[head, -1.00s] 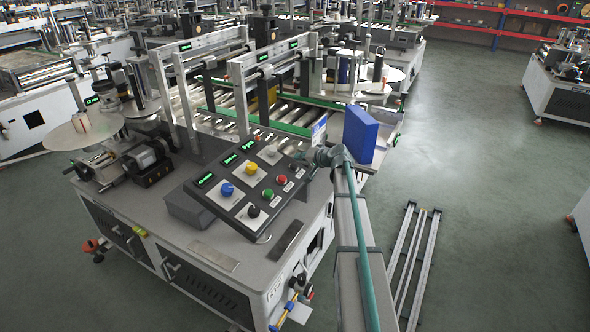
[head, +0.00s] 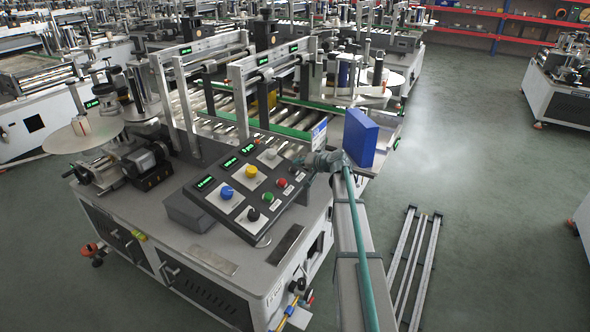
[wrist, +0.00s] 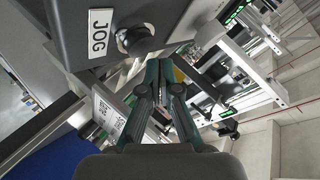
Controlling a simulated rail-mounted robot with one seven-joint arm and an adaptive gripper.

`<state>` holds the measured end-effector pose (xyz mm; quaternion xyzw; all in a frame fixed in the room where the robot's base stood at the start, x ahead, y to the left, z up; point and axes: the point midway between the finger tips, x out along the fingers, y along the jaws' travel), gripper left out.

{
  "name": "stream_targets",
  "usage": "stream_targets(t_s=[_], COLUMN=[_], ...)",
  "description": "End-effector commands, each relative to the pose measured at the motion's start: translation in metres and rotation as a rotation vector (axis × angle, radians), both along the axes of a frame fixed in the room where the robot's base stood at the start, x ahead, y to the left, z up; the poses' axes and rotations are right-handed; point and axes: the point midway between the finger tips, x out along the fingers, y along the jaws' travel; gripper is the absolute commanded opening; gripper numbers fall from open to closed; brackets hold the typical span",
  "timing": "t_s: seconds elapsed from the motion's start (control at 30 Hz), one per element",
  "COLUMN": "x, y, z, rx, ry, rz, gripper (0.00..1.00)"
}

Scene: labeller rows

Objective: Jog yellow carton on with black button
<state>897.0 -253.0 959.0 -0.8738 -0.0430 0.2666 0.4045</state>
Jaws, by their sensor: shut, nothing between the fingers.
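A yellow carton (head: 267,101) shows partly between the upright frames on the roller conveyor in the head view; the frames hide much of it. The sloped control panel (head: 222,205) carries several coloured buttons. A black button (head: 294,170) is at its right end, by my gripper (head: 303,163). In the wrist view a black button (wrist: 135,40) stands beside a white JOG label (wrist: 100,32). My gripper (wrist: 158,66) is shut and empty, its tips below and right of that button in the picture. I cannot tell whether they touch it.
A second black knob (head: 253,214) sits at the panel's near edge, close to green (head: 268,195) and red (head: 281,183) buttons. A blue box (head: 361,138) stands upright behind my wrist. Metal rails (head: 415,262) lie on the floor at right; the floor beyond is clear.

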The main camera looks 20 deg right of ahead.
Motion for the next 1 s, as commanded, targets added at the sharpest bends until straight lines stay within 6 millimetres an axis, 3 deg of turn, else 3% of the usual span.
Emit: stream_targets(t_s=[1.0], x=[0.0023], y=[0.0018], z=[-0.0088], rx=[-0.001], ry=[0.000], rz=[0.000], gripper=[0.00])
